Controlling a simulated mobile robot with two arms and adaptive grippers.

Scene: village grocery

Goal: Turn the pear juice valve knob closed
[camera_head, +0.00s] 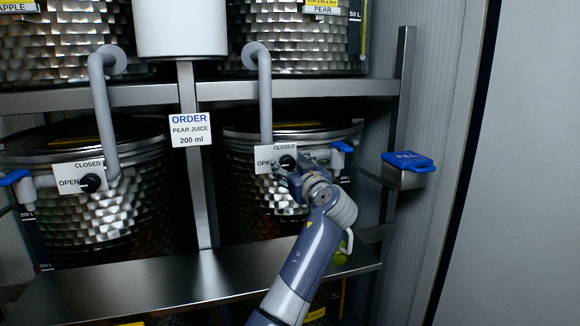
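The pear juice valve has a black round knob (287,161) on a white plate (264,155) at the front of the right lower tank (240,190). The plate reads OPEN at its left and CLOSED at its upper right. A PEAR label (323,7) is on the tank above.
A grey pipe (264,95) comes down just above the plate. A blue tap handle (342,147) and a blue FILL part (408,161) are to the right. The left tank has its own knob (91,183). An order sign (190,130) reads pear juice, 200 ml. A metal shelf (190,285) lies below.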

